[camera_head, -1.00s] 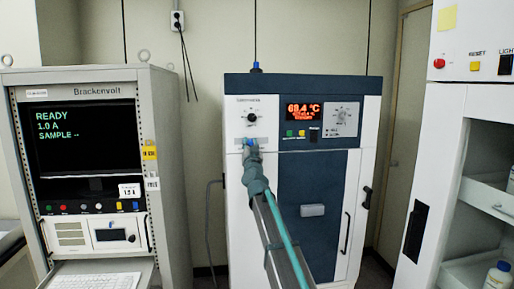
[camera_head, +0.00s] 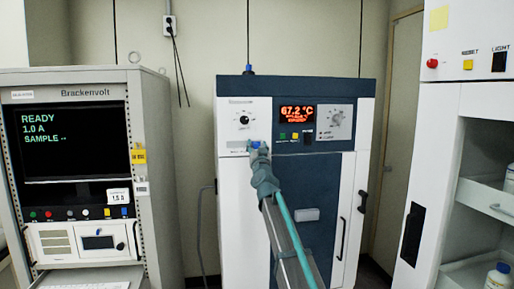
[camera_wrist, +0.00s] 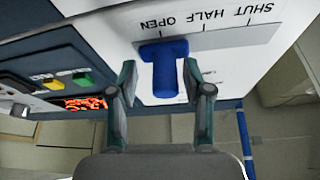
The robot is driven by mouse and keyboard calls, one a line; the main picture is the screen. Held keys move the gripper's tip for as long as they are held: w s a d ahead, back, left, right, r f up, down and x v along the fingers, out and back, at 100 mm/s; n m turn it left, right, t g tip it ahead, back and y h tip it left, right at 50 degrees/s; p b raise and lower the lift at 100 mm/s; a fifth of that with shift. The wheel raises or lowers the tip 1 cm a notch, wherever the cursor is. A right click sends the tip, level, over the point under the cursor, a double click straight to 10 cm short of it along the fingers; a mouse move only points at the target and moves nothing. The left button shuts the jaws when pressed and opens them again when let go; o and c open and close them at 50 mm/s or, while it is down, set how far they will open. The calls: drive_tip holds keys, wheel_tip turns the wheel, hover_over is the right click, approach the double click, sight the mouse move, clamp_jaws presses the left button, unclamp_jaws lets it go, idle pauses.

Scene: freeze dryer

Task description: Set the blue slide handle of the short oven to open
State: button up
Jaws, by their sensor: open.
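The short oven (camera_head: 315,215) is a blue-and-white cabinet in the middle of the head view, with a lit red display. Its blue slide handle (camera_head: 255,145) is on the white panel under a black knob. In the wrist view the T-shaped blue handle (camera_wrist: 165,72) stands beside the OPEN mark, left of the HALF and SHUT marks. My gripper (camera_wrist: 160,80) is open, with one finger on each side of the handle's stem. Small gaps show at both fingers. In the head view my gripper (camera_head: 258,152) hides part of the handle.
A grey Brackenvolt instrument cabinet (camera_head: 155,170) stands at left, with a keyboard shelf below. A white cabinet with open shelves (camera_head: 435,180) stands at right and holds bottles. Green and yellow buttons (camera_wrist: 82,78) and the lit display (camera_wrist: 85,104) are close beside my gripper.

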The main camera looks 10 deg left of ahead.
drive_tip(key=shift+s, duration=0.1)
drive_tip(key=v, duration=1.2)
